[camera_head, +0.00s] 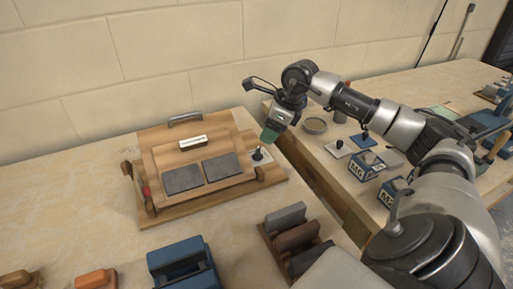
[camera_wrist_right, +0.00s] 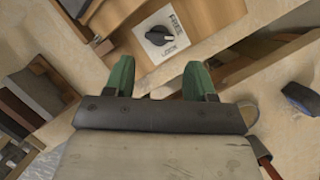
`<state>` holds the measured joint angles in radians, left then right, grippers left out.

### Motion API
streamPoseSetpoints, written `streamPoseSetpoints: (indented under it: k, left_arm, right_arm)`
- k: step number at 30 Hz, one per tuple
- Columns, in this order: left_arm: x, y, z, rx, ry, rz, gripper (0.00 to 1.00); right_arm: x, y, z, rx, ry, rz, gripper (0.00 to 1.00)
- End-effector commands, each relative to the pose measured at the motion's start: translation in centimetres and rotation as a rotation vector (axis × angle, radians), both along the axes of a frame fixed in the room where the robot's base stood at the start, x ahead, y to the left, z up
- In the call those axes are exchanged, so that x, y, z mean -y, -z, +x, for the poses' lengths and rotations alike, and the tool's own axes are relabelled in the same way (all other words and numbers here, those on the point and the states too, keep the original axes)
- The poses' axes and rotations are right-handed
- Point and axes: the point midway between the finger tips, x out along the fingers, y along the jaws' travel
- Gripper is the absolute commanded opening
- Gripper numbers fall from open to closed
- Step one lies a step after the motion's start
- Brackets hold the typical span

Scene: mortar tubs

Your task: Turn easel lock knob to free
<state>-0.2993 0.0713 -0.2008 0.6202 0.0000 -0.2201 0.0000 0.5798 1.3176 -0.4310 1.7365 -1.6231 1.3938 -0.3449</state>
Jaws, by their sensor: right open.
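The easel (camera_head: 158,163) is a wooden board with a handle and two grey slabs, lying on the left bench. Its lock knob (camera_head: 259,154) is black on a white plate at the easel's right side. In the right wrist view the knob (camera_wrist_right: 158,36) sits between the printed words FREE and LOCK; its exact setting is hard to read. My right gripper (camera_head: 267,136) is just above the knob in the head view. Its green fingers (camera_wrist_right: 159,78) are apart and empty, with the knob beyond them and not touched. My left gripper is not in view.
A gap separates this bench from the right one, which holds blue boxes (camera_head: 366,166) and a round dish (camera_head: 315,126). A wall stands behind.

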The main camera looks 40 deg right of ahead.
Motion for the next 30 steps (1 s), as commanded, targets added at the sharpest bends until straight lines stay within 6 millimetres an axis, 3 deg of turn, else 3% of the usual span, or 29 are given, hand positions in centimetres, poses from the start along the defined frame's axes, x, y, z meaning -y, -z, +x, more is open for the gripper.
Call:
streamPoseSetpoints:
  k: [6,12,24,30]
  left_arm:
    - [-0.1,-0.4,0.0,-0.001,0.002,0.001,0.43]
    - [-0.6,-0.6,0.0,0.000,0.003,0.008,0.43]
    - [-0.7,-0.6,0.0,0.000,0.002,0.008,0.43]
    - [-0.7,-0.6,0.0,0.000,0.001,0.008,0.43]
  right_arm:
    - [-1.0,4.0,1.4,-0.002,-0.002,0.003,0.55]
    - [-1.6,6.4,2.2,-0.001,-0.001,0.002,0.55]
    - [-1.7,7.2,2.4,0.000,-0.002,-0.001,0.55]
    - [-1.7,7.2,2.4,0.000,-0.002,-0.001,0.26]
